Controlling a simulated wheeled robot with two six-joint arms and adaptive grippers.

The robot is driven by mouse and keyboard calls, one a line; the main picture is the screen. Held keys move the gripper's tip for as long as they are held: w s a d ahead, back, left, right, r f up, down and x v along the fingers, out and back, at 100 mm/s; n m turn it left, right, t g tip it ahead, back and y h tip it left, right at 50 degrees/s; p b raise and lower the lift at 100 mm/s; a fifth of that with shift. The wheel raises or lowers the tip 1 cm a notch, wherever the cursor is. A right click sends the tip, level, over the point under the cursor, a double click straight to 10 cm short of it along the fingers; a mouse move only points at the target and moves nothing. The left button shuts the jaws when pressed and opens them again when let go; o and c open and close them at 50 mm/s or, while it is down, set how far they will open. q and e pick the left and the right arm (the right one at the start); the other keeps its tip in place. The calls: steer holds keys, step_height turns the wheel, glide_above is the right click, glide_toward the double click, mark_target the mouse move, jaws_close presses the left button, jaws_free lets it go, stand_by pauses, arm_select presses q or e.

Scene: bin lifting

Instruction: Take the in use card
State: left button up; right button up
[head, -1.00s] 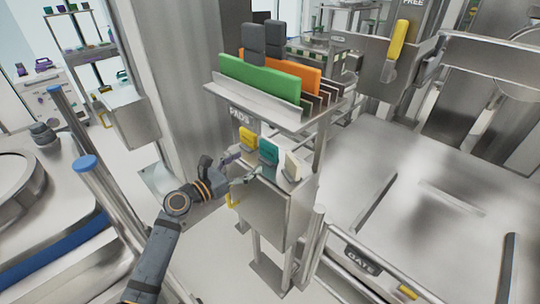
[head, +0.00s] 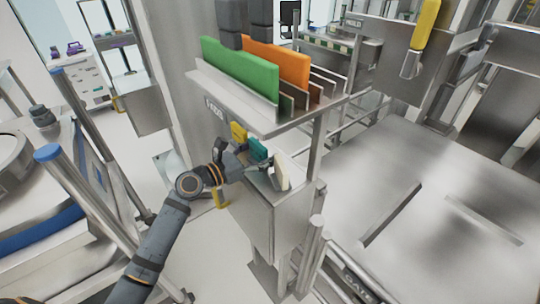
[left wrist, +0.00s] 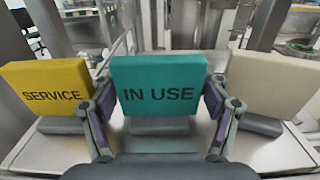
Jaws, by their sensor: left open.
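The in use card (left wrist: 158,86) is teal with dark lettering and stands upright in a grey holder in the middle of the left wrist view. It also shows in the head view (head: 258,149), partly hidden by my left gripper. My left gripper (left wrist: 160,115) is open, with one finger on each side of the card's lower part. I cannot tell whether the fingers touch it. A yellow service card (left wrist: 50,92) stands to its left and a blank beige card (left wrist: 268,88) to its right. My right gripper is not in view.
The cards stand on a metal cabinet (head: 270,217). A shelf (head: 215,85) with a green panel (head: 240,68) and an orange panel (head: 277,64) overhangs them. A yellow handle (head: 425,24) hangs at the upper right.

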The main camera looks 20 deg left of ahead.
mark_target(258, 143)
arm_select(q)
steer(key=shift+s+a+r, duration=0.15)
steer(key=shift+s+a, duration=0.15)
steer(key=shift+s+a+r, duration=0.15)
steer(key=shift+s+a, duration=0.1)
steer(key=shift+c, duration=0.9)
steer(key=shift+d, duration=0.1)
steer(key=c, duration=0.5)
steer(key=shift+w+d, duration=0.15)
steer(key=shift+c, duration=0.8)
steer(key=shift+r, duration=0.25)
step_height(258, 143, up, 3)
steer(key=shift+f+p, duration=0.2)
steer(key=shift+p, duration=0.2)
steer(key=s+d+r+p, duration=0.1)
steer(key=s+r, duration=0.2)
steer(key=s, duration=0.1)
steer(key=s+d+r+p, duration=0.2)
steer(key=s+r, duration=0.1)
steer(key=s, duration=0.2)
steer(key=s+d+r+p, duration=0.1)
steer(key=s+r+p, duration=0.1)
steer(key=s+r, duration=0.1)
steer(key=shift+s+d+r, duration=0.3)
steer(key=shift+s, duration=0.35)
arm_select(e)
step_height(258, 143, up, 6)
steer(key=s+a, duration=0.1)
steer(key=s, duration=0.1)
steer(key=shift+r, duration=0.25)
